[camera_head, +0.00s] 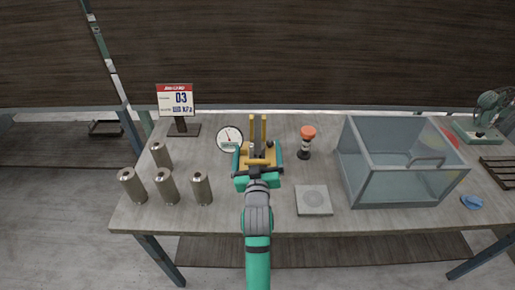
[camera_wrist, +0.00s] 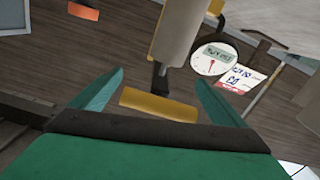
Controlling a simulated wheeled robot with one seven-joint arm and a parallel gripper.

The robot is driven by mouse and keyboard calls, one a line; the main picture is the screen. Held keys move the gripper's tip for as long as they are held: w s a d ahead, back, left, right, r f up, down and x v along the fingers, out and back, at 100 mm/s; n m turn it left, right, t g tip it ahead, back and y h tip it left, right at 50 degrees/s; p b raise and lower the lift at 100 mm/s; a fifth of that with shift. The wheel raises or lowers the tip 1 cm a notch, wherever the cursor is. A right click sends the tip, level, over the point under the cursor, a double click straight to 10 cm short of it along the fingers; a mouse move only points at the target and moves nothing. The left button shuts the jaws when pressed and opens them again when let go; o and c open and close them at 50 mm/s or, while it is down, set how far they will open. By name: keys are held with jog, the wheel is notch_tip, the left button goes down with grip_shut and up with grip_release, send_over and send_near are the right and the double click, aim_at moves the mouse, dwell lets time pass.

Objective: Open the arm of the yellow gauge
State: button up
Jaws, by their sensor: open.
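The yellow gauge (camera_head: 263,128) stands on the table, with two upright yellow parts side by side and a yellow lower part partly hidden by my gripper. In the wrist view a yellow bar (camera_wrist: 158,106) lies between my spread green fingers, joined to a dark stem beside a pale grey block (camera_wrist: 178,35). My gripper (camera_head: 258,157) is open at the near side of the gauge; it also shows in the wrist view (camera_wrist: 158,76). I cannot tell whether either finger touches the bar.
A round white dial (camera_head: 229,138) stands close left of the gauge. A red-topped button post (camera_head: 308,135) is to the right, with a flat grey plate (camera_head: 313,200) and a clear bin (camera_head: 400,195). Several metal cylinders (camera_head: 167,188) and a sign (camera_head: 176,99) are left.

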jog(key=shift+w, duration=0.55)
jog(key=shift+d, duration=0.1)
